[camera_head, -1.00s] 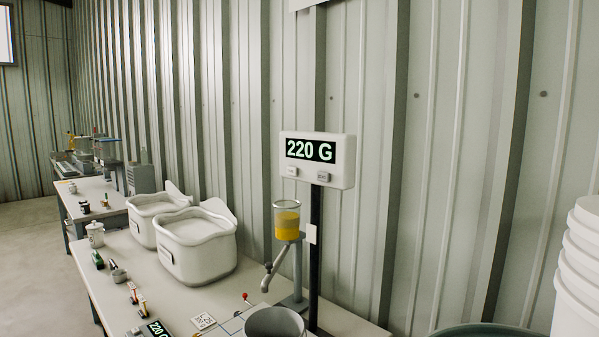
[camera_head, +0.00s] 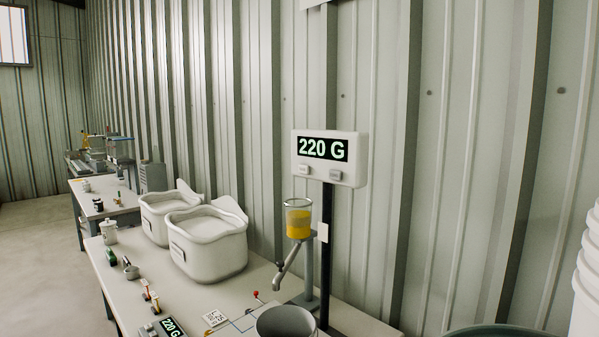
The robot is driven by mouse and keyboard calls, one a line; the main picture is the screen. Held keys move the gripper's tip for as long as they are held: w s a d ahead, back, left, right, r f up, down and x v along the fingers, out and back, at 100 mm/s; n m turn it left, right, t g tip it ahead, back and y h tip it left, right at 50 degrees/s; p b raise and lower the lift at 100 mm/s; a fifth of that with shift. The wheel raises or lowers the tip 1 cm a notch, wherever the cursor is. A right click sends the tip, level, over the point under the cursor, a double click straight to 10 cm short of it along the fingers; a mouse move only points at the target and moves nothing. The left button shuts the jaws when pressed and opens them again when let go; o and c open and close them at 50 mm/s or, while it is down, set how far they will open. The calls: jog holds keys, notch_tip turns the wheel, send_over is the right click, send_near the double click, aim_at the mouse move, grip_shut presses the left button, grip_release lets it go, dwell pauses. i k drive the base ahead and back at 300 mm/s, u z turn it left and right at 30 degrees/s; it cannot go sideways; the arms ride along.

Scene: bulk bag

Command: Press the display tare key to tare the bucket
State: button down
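The display (camera_head: 329,158) is a white box on a dark post (camera_head: 327,250) and reads "220 G" in light green on black. Two small keys sit under its screen, a left key (camera_head: 304,169) and a right key (camera_head: 336,175). Their labels are too small to read. A grey metal bucket (camera_head: 286,322) stands at the bottom, cut by the frame edge. A second small readout (camera_head: 174,326) on the table also shows 220 G. My gripper is not in view.
Two white bins (camera_head: 208,243) with whitish contents stand on the table (camera_head: 170,283). A clear cup with yellow contents (camera_head: 299,220) and a spout stands beside the post. Stacked white buckets (camera_head: 588,275) are at the far right. The corrugated wall is close behind the display.

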aim_at(302, 168)
jog(key=u, duration=0.05)
jog(key=k, duration=0.65)
jog(key=u, duration=0.55)
jog(key=i, duration=2.1)
jog(key=z, duration=0.35)
